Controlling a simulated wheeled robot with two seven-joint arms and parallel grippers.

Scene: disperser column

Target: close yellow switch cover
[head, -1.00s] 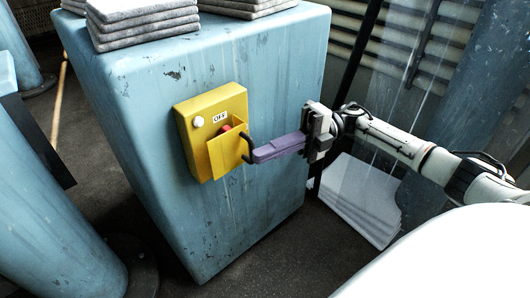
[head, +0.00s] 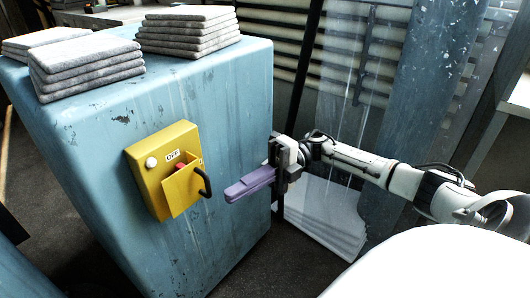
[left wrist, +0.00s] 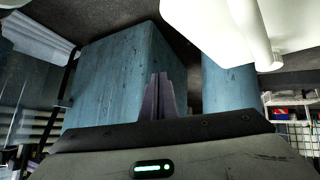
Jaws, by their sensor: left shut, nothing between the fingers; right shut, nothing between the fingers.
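The yellow switch box (head: 147,177) is on the front face of the blue column and has an OFF label and a white knob. Its yellow cover (head: 181,193) stands tilted out from the box, with a red button (head: 181,166) partly visible behind its upper edge. A black curved handle (head: 205,182) sticks out from the cover. My right gripper (head: 232,193) has purple fingers, shut and empty, to the right of the handle with a small gap between. My left gripper (left wrist: 160,80) shows only in the left wrist view, shut and empty, away from the switch box.
The blue column (head: 90,190) fills the middle of the head view, with stacks of grey slabs (head: 188,32) on top. A clear hanging sheet (head: 350,90) is at the back right.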

